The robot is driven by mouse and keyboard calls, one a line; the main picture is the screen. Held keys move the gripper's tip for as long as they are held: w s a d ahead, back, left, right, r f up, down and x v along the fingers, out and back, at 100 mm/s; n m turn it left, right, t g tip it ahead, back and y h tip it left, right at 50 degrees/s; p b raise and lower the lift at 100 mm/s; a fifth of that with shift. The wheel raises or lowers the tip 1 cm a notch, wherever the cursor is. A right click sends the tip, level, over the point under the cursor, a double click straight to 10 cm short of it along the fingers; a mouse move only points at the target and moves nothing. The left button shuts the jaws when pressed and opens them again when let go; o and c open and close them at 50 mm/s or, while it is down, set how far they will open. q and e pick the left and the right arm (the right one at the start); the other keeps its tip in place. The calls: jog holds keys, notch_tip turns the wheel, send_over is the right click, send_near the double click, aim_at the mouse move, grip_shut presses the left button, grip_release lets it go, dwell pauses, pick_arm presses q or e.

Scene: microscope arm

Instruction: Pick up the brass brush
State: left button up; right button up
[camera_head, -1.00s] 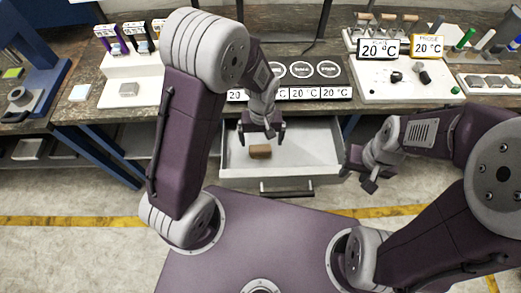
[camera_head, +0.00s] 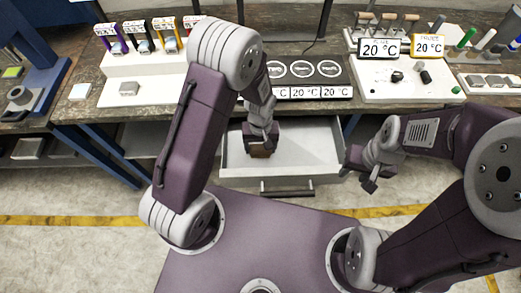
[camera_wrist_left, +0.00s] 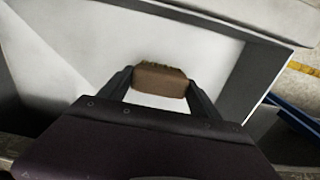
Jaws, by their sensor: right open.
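The brass brush (camera_wrist_left: 160,80) is a small brown block with a strip of brassy bristles along its far edge. It is down in the open pale drawer (camera_head: 310,160). My left gripper (camera_head: 261,152) reaches down into the drawer over the brush, hiding most of it in the head view. In the left wrist view, the fingers of my left gripper (camera_wrist_left: 161,76) are against the two ends of the brush, shut on it. Any gap under the brush cannot be made out. My right gripper (camera_head: 358,172) is open and empty, to the right of the drawer.
The drawer's front wall and handle (camera_head: 287,192) are on the near side, and the workbench edge overhangs its back. The drawer floor right of the brush is bare. Temperature signs and a white tool board (camera_head: 400,85) stand on the bench above.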

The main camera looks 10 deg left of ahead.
aim_at(261, 147)
pick_arm(q)
jog(key=shift+c, duration=0.3)
notch_tip(261, 147, up, 5)
jog(key=shift+w+f, duration=0.1)
jog(key=shift+f, duration=0.1)
jog(key=w+d+r, duration=0.5)
jog(key=d+r, duration=0.1)
jog(key=d, duration=0.4)
jog(key=shift+w+r, duration=0.25)
jog(key=shift+w, duration=0.1)
